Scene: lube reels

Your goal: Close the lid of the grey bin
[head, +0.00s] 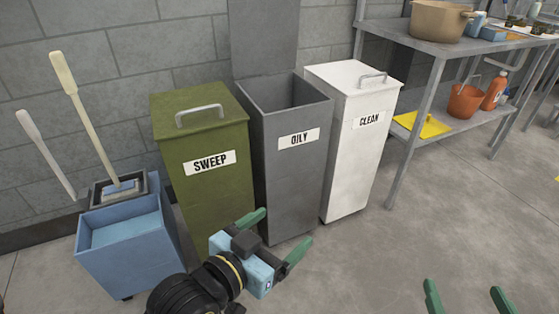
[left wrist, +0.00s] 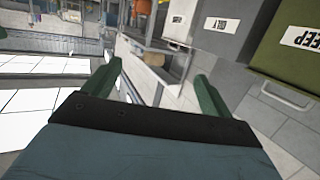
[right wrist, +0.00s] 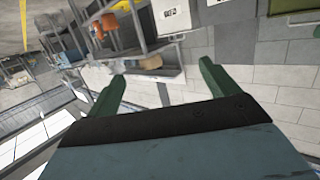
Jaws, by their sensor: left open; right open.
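The grey bin (head: 292,185), labelled OILY, stands between a green and a white bin in the head view. Its top is open and I see the dark inside. Its lid (head: 265,38) is raised upright behind the opening, against the wall; its upper edge is cut off by the frame. The grey bin also shows upside down in the left wrist view (left wrist: 222,45). My left gripper (head: 287,227) is open and empty, in front of the grey and green bins, below the rim. My right gripper (head: 463,287) is open and empty at the bottom right, well away from the bins.
The green SWEEP bin (head: 205,135) and white CLEAN bin (head: 352,150) have shut lids with handles. A blue bucket (head: 130,250) with handled tools stands left. A metal shelf (head: 430,45) with a pot and an orange bucket stands right. The floor in front is clear.

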